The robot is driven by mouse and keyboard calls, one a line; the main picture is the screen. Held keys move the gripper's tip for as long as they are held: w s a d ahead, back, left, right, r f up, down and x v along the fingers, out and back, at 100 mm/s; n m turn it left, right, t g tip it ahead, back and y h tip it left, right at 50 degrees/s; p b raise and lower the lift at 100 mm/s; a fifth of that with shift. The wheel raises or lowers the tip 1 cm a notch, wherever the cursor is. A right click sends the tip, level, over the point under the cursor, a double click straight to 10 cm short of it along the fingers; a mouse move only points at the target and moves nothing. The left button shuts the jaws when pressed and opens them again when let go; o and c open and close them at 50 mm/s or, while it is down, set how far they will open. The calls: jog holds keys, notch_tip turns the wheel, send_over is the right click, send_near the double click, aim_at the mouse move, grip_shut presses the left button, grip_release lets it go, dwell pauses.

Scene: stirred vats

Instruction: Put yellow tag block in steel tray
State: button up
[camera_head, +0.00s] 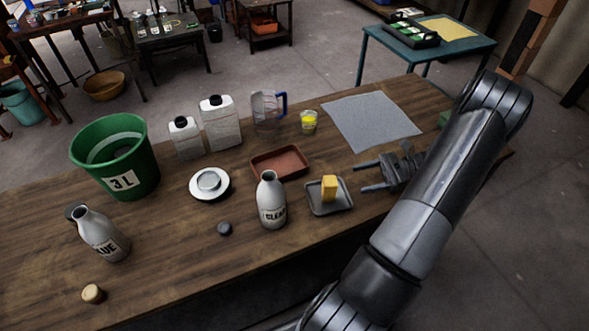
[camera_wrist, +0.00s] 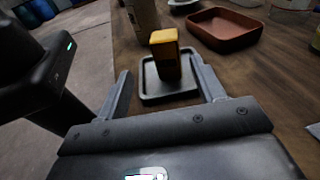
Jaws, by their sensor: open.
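The yellow tag block (camera_head: 329,187) stands upright in the small grey steel tray (camera_head: 344,204) near the front edge of the wooden table. In the wrist view the yellow block (camera_wrist: 164,56) rises from the grey tray (camera_wrist: 153,96) straight ahead, between and beyond my fingers. My gripper (camera_head: 362,177) is open and empty, just right of the tray, its fingers pointing left toward the block. In the wrist view my gripper (camera_wrist: 165,85) has its fingers apart, not touching the block. The block's base is partly hidden by the angle.
A white bottle (camera_head: 271,203) stands just left of the tray, and a reddish-brown tray (camera_head: 280,164) lies behind it. A grey mat (camera_head: 371,121), a yellow-filled cup (camera_head: 309,122) and a clear jug (camera_head: 267,114) are further back. A green bucket (camera_head: 115,158) stands at the left.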

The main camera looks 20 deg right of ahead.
jog(key=a+r+n+g+h, duration=0.1)
jog(key=a+r, duration=0.1)
jog(key=w+a+r+n+g+h, duration=0.1)
jog(key=a+r+n+g, duration=0.1)
jog(key=a+r, duration=0.1)
jog(key=w+a+r+n+g+h, duration=0.1)
jog(key=a+r+n+h, duration=0.1)
jog(key=a+r, duration=0.1)
jog(key=shift+w+a+r, duration=0.15)
jog(key=shift+a, duration=0.05)
jog(key=s+a+r+n+t+h, duration=0.2)
jog(key=s+a+r+n+h, duration=0.4)
jog(key=a+r, duration=0.3)
jog(key=s+a+r+n+t+h, duration=0.3)
jog(key=s+a+r+n+h, duration=0.2)
jog(key=a+r+n, duration=0.4)
jog(key=shift+s+a+r+h, duration=0.35)
jog(key=shift+a+r+h, duration=0.05)
jog(key=shift+a, duration=0.85)
